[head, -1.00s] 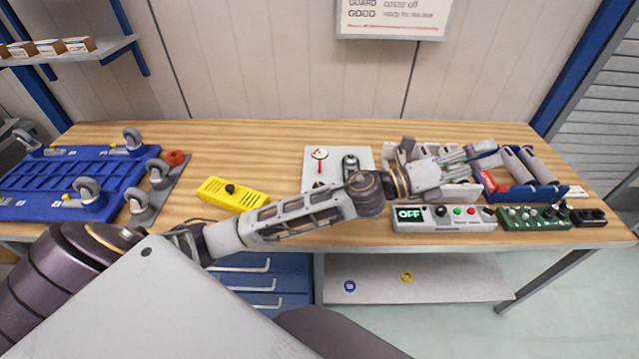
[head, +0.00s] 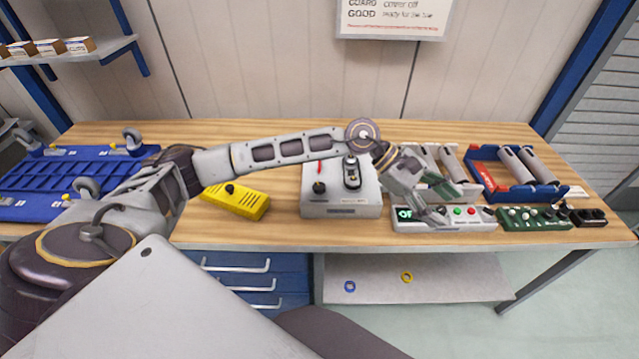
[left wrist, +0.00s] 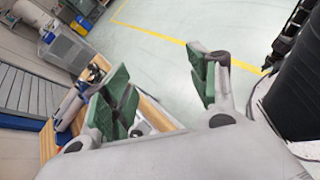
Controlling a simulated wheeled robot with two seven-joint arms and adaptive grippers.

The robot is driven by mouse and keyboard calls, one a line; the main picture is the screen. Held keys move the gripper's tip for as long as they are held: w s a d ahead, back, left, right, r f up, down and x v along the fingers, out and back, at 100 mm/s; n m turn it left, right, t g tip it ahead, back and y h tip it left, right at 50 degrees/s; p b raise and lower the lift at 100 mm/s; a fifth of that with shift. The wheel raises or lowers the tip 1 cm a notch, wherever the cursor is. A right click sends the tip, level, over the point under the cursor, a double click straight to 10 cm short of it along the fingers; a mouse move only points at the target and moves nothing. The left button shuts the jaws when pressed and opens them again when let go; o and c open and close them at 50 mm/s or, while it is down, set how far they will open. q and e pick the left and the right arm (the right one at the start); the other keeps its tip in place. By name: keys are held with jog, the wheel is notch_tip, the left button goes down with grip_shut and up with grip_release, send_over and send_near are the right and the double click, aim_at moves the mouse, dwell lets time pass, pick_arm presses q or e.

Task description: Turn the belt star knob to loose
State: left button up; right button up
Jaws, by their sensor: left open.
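No part is plainly readable as the belt star knob; it may be hidden or too small to tell. A blue and red roller frame (head: 483,180) with grey rollers (head: 542,166) stands at the right of the bench, and more pale rollers (head: 449,158) are partly behind my arm. My left gripper (head: 437,203) is open, over the control box (head: 474,224) and in front of the pale rollers. In the left wrist view its green-padded fingers (left wrist: 160,88) are spread with nothing between them. My right gripper is not in view.
A yellow box with a black knob (head: 236,200) and a white box (head: 340,207) with a red-tipped lever are under or near my left arm. A green knob box (head: 522,218) and a black box (head: 588,217) sit at right. A blue tray (head: 75,175) with casters lies at left.

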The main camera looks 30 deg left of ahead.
pick_arm(q)
jog(key=w+a+f+m+y, duration=0.2)
jog(key=a+f+y, duration=0.15)
jog(key=a, duration=0.45)
notch_tip(320, 180, up, 2)
jog(key=m+y, duration=0.2)
jog(key=y, duration=0.7)
send_over(319, 186)
jog(key=shift+f, duration=0.1)
jog(key=shift+f+p, duration=1.15)
jog(key=shift+f, duration=5.65)
